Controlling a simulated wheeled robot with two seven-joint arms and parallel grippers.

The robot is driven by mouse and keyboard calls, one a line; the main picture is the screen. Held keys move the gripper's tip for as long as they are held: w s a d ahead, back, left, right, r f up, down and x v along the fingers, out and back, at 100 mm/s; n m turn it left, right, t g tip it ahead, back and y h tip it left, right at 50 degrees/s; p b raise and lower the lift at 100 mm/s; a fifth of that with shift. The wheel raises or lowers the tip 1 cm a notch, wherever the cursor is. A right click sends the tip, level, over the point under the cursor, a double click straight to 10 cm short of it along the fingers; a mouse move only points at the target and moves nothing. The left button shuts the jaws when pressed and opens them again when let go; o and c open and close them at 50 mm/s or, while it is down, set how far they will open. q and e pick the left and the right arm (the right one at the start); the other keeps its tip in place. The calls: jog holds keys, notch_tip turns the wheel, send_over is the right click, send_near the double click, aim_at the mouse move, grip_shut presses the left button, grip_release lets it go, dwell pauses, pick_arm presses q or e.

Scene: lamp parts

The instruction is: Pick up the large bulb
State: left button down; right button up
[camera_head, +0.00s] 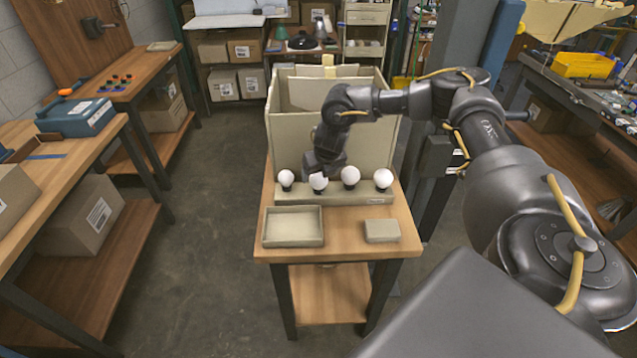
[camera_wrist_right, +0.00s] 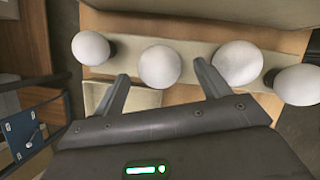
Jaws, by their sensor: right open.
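Several white round bulbs stand in a row on a beige rack (camera_head: 335,195) on the small table; their sizes look close, and I cannot tell surely which is the large one. My right gripper (camera_head: 319,172) is over the rack at the second bulb from the left (camera_head: 318,182). In the right wrist view, its open fingers (camera_wrist_right: 161,71) point toward that bulb (camera_wrist_right: 160,66), which appears between the fingertips. The third bulb (camera_head: 350,176) looks slightly bigger and is right of the right finger in the wrist view (camera_wrist_right: 238,63). Contact is not clear. My left gripper is out of view.
The leftmost bulb (camera_head: 286,178) and rightmost bulb (camera_head: 383,179) flank the row. An empty shallow tray (camera_head: 293,243) and a small beige block (camera_head: 382,231) lie in front of the rack. A tall beige box (camera_head: 380,140) stands behind it.

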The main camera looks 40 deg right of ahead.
jog(key=shift+w+f, duration=0.1)
jog(key=shift+f, duration=0.2)
jog(key=shift+w+d+f+p, duration=0.1)
jog(key=shift+w+f+p, duration=0.05)
jog(key=shift+f+p, duration=0.35)
jog(key=p+x, duration=0.1)
jog(key=x, duration=0.3)
jog(key=shift+w, duration=0.1)
jog(key=shift+c, duration=0.4)
jog(key=c, duration=0.8)
jog(key=shift+c, duration=0.2)
